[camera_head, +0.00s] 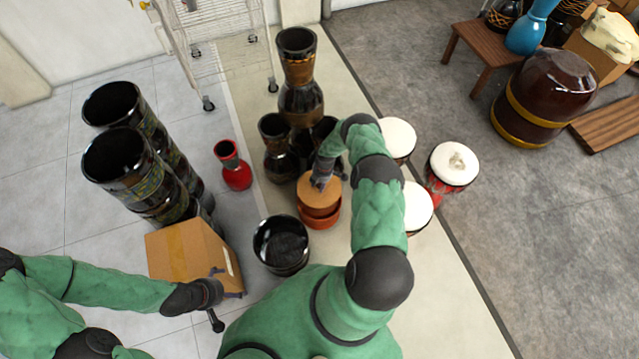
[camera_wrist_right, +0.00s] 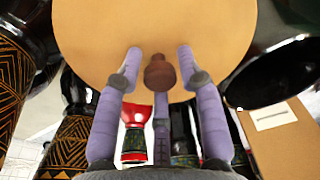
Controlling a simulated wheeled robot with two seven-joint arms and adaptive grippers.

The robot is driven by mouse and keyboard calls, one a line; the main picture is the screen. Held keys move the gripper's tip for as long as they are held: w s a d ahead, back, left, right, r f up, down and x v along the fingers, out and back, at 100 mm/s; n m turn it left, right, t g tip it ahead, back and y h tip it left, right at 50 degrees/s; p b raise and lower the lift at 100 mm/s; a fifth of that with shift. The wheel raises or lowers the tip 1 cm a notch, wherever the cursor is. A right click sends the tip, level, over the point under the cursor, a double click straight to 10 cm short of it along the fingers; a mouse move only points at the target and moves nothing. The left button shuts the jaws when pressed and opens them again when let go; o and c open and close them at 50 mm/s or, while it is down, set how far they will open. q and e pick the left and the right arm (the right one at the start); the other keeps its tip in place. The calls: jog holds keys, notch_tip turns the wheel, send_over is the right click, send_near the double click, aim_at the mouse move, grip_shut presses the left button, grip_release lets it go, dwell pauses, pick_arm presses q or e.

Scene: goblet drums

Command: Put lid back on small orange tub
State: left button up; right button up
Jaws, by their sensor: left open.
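The tan round lid (camera_head: 318,192) is over the small orange tub (camera_head: 320,222), whose red-orange side shows below it. From above I cannot tell whether the lid rests on the tub or hovers. In the right wrist view the lid (camera_wrist_right: 215,35) fills the top, with a dark brown knob (camera_wrist_right: 160,72) at its middle. My right gripper (camera_head: 320,182) is at the lid, its fingers around the knob; whether they grip it is unclear. My left gripper (camera_head: 218,300) is open and empty, beside a cardboard box at left.
The cardboard box (camera_head: 192,252) and a black open drum (camera_head: 281,246) stand left of the tub. Dark goblet drums (camera_head: 300,88) stand behind it, and a red drum (camera_head: 234,168) at left. White-topped drums (camera_head: 453,165) stand right of my right arm.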

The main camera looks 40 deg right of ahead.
dwell(0.3)
jog(key=shift+w+r, duration=0.1)
jog(key=shift+r, duration=0.45)
notch_tip(320, 180, up, 12)
jog(key=d+p, duration=0.1)
jog(key=p, duration=0.4)
jog(key=s+a+r+m+y, duration=0.1)
jog(key=s+a+r+m, duration=0.1)
jog(key=a, duration=0.4)
jog(key=s+a+r+m, duration=0.1)
jog(key=a+m, duration=0.2)
jog(key=a, duration=0.4)
jog(key=s+a+r+m+y, duration=0.1)
jog(key=s+a+r+m, duration=0.1)
jog(key=a, duration=0.4)
jog(key=s+a+r+m, duration=0.4)
jog(key=s+a+m, duration=0.1)
jog(key=s+a, duration=0.1)
jog(key=s+a+r+m, duration=0.4)
jog(key=s+a+r, duration=0.1)
jog(key=s, duration=0.3)
jog(key=shift+s+a+m+y, duration=0.3)
jog(key=shift+a+m, duration=0.1)
jog(key=shift+a, duration=0.5)
